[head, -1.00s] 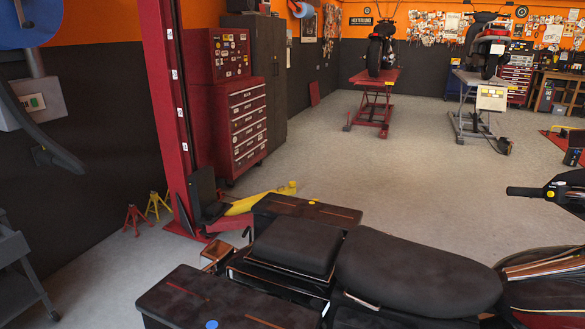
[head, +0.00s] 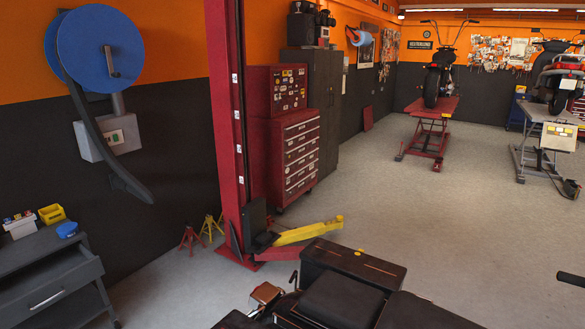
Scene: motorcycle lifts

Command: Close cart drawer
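A dark grey cart (head: 82,243) stands at the left edge against the dark wall, partly cut off by the frame. Its drawer (head: 75,288) has a pale bar handle (head: 46,298) and faces toward me. The drawer front appears to stand out from under the cart top, with a dark gap above it. How far it is out is hard to tell. Neither of my grippers is in view.
A motorcycle with dark cases (head: 350,270) fills the bottom centre, right of the cart. A red lift post (head: 226,130), jack stands (head: 190,238) and a yellow lift arm (head: 310,231) stand beyond. Open floor lies between cart and motorcycle.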

